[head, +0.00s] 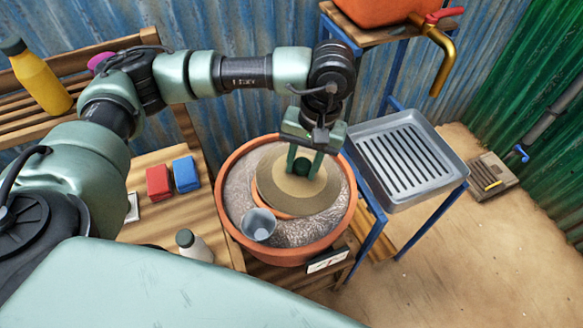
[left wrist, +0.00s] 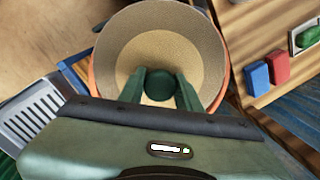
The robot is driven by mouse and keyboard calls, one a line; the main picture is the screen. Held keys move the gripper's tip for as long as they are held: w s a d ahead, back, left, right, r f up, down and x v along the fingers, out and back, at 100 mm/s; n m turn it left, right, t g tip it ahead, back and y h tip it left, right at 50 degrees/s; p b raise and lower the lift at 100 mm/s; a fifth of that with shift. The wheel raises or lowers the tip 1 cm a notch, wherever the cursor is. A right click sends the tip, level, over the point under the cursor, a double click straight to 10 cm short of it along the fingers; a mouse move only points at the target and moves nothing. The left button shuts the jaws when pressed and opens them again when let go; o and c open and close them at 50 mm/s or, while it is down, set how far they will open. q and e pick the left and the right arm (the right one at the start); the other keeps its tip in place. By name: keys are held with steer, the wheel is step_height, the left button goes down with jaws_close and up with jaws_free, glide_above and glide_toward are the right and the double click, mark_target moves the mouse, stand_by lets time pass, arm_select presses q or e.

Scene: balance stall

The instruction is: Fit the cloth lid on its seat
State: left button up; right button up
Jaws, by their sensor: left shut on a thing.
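The cloth lid (head: 298,192) is a round tan disc with a dark green knob (head: 302,167). My left gripper (head: 305,165) is shut on this knob, pointing down. In the left wrist view the lid (left wrist: 160,50) fills the space beyond the gripper (left wrist: 160,88). The lid is over the inner pot in the middle of the large clay pot (head: 229,222). An orange strip of the inner rim (head: 284,213) shows along its near edge, and the rest is hidden. I cannot tell whether the lid touches the rim. My right gripper is not in view.
A grey cup (head: 258,225) stands on the sand (head: 238,185) inside the clay pot, close to the lid. A slatted metal tray (head: 449,165) is to the right. Red (head: 158,182) and blue (head: 186,174) blocks and a white bottle (head: 192,245) stand left on the wooden bench.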

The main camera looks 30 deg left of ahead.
mark_target(285, 146)
arm_select(q)
steer(key=w+a+f+n, duration=0.1)
steer(key=a, duration=0.1)
steer(key=w+a+f+n+h, duration=0.1)
steer(key=w+a+f+n, duration=0.2)
steer(key=w+a+n, duration=0.1)
steer(key=a, duration=0.1)
steer(key=shift+w+f+t, duration=0.15)
steer(key=shift+t, duration=0.25)
steer(key=shift+w+a+f+h, duration=0.15)
steer(key=shift+w+a+h, duration=0.1)
steer(key=shift+w+h, duration=0.1)
step_height(285, 146, down, 11)
steer(key=b, duration=0.7)
steer(key=shift+f+b, duration=0.2)
steer(key=shift+b, duration=0.95)
stand_by(0.6)
steer(key=o, duration=1.3)
